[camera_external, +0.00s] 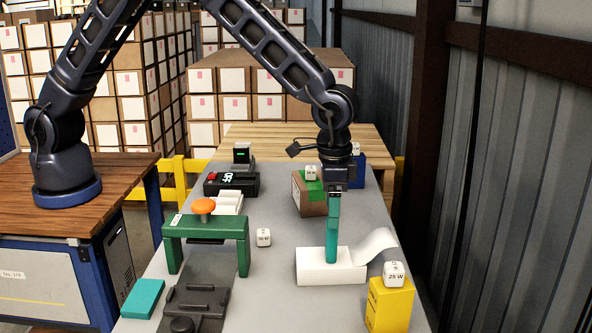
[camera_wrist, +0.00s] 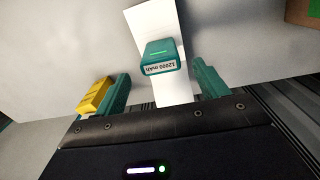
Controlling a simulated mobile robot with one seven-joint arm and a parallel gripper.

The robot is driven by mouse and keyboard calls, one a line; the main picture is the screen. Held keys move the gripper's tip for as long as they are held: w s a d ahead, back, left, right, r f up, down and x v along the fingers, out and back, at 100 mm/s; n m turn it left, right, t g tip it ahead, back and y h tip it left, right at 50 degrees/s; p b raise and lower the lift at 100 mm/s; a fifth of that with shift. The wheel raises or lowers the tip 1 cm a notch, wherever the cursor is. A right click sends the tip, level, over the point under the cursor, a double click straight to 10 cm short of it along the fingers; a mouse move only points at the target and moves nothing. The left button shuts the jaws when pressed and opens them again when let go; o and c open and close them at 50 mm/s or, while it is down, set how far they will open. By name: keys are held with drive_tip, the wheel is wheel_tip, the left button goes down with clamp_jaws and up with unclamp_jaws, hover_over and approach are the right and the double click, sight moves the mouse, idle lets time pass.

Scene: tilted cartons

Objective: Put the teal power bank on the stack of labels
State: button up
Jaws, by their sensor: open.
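The teal power bank (camera_external: 331,246), marked 12000 mAh, stands upright on the white stack of labels (camera_external: 346,273) in the external view. In the wrist view the power bank (camera_wrist: 163,55) shows end-on over the white label strip (camera_wrist: 152,16). My gripper (camera_external: 333,222) points down just above the power bank. In the wrist view the teal fingers of my gripper (camera_wrist: 161,72) are spread, one on each side of the power bank, with gaps showing. The exact contact under the power bank is hard to see.
A yellow box (camera_external: 389,306) with a white 25 W cube (camera_external: 394,273) stands close right of the labels. A brown carton (camera_external: 310,202) is behind. A green stand with an orange knob (camera_external: 203,206) and a flat teal block (camera_external: 143,298) are left.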

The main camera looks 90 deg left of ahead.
wheel_tip(320, 180, up, 6)
drive_tip(key=shift+f, duration=0.2)
drive_tip(key=s+a+r+t, duration=0.1)
drive_tip(key=s+a+r, duration=0.6)
drive_tip(key=s+r, duration=0.4)
drive_tip(key=s+a+r+t, duration=0.1)
drive_tip(key=s+a+r, duration=0.6)
drive_tip(key=s+r, duration=0.45)
drive_tip(key=s+a+t, duration=0.1)
drive_tip(key=s+a, duration=0.3)
drive_tip(key=s, duration=0.9)
drive_tip(key=s+a+t, duration=0.1)
drive_tip(key=s+a, duration=0.3)
drive_tip(key=s, duration=1)
drive_tip(key=shift+s+r+t, duration=0.3)
drive_tip(key=shift+r, duration=0.05)
